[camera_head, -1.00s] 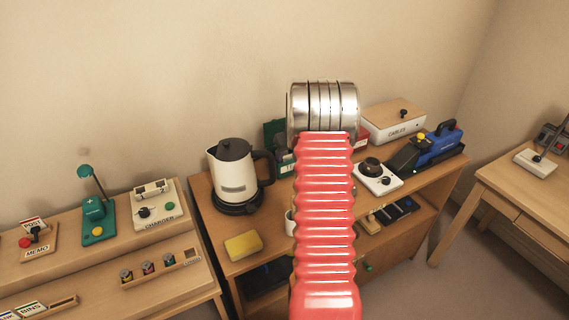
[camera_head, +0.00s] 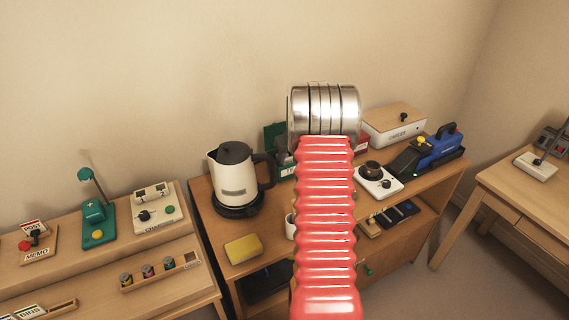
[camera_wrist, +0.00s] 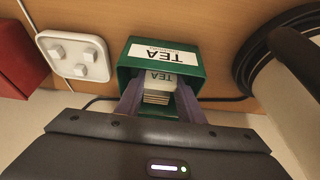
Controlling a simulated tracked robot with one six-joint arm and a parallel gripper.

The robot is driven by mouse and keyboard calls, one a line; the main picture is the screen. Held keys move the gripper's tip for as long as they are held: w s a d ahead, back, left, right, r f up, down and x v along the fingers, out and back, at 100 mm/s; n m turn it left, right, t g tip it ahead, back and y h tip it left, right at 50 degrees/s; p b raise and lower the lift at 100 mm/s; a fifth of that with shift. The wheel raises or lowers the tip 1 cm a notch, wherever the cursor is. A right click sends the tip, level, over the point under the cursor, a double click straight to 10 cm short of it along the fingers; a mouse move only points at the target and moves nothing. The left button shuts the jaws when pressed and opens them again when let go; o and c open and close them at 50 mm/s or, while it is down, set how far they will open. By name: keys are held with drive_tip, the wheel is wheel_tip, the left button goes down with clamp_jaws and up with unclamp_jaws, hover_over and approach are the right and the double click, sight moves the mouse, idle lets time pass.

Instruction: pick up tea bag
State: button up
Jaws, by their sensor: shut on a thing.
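The tea bag (camera_wrist: 158,80) is a small pale packet with a TEA tag, seen in the wrist view at the green tea box (camera_wrist: 195,90). The box has a white TEA label and also shows in the head view (camera_head: 271,136), partly behind my arm. My gripper (camera_wrist: 159,98) has its two fingers on either side of the packet, shut on it. The packet still appears within the box's opening; I cannot tell whether it is lifted. In the head view, my red sleeved arm and metal wrist hide the gripper and the bag.
A kettle (camera_head: 235,178) stands left of the box, its dark base close by in the wrist view. A white socket block (camera_wrist: 75,57) and a red container (camera_wrist: 15,60) lie on the other side. A yellow sponge (camera_head: 243,249) lies near the shelf's front.

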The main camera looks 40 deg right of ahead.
wheel_tip(320, 180, up, 10)
drive_tip(key=shift+f, duration=0.2)
idle(0.7)
